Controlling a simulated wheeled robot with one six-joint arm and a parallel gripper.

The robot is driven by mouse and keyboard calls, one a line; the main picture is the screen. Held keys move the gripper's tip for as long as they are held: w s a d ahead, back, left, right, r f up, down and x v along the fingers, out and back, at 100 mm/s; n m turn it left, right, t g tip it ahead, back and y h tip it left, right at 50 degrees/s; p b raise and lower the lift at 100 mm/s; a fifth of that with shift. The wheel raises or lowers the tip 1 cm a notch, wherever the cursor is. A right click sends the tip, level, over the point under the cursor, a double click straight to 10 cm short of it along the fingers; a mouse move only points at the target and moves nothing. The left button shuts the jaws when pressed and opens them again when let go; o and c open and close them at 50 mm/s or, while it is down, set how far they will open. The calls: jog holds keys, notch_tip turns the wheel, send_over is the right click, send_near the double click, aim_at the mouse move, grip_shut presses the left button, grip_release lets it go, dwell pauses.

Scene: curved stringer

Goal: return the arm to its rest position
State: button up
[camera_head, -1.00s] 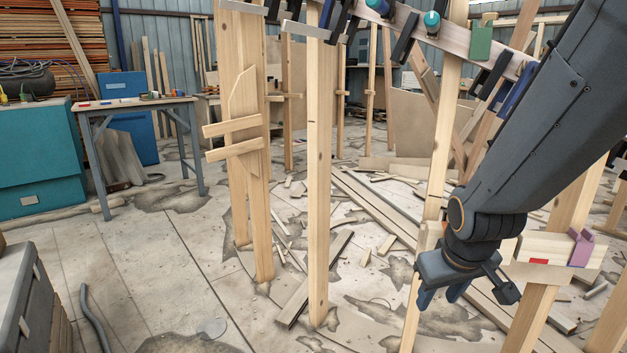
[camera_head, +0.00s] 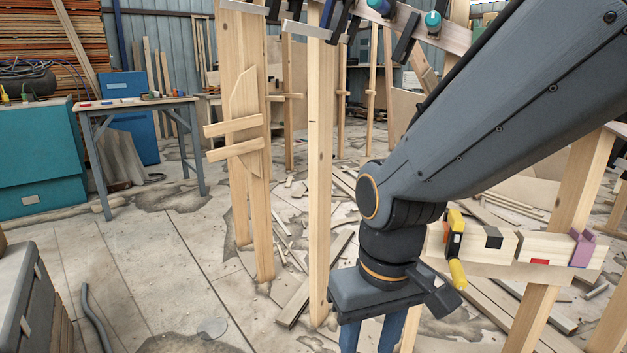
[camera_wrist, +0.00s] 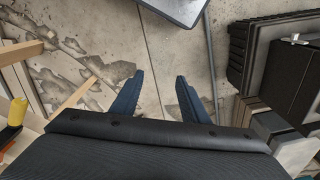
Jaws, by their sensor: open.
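My gripper (camera_head: 372,335) points down in the head view, in front of the wooden posts, with its blue fingers spread apart. It holds nothing. In the wrist view my gripper (camera_wrist: 157,92) also shows open and empty, with the stained floor below it. My grey arm (camera_head: 500,120) reaches in from the upper right and bends down at the wrist.
A wooden shelf board (camera_head: 520,268) right of my gripper carries a yellow and black tool (camera_head: 455,245) and a purple clamp (camera_head: 582,248). A tall post (camera_head: 319,180) stands left of it. A dark case (camera_head: 30,300) is at lower left. The left floor is mostly open.

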jog(key=s+d+r+m+p, duration=0.1)
jog(key=d+r+p, duration=0.4)
jog(key=r+p, duration=0.3)
jog(key=s+d+r+m+p, duration=0.1)
jog(key=d+r+p, duration=0.5)
jog(key=p, duration=0.8)
notch_tip(320, 180, up, 3)
jog(key=shift+s+d+f+m+h+p, duration=0.1)
jog(key=shift+s+d+m+h+p, duration=0.2)
jog(key=shift+m, duration=0.5)
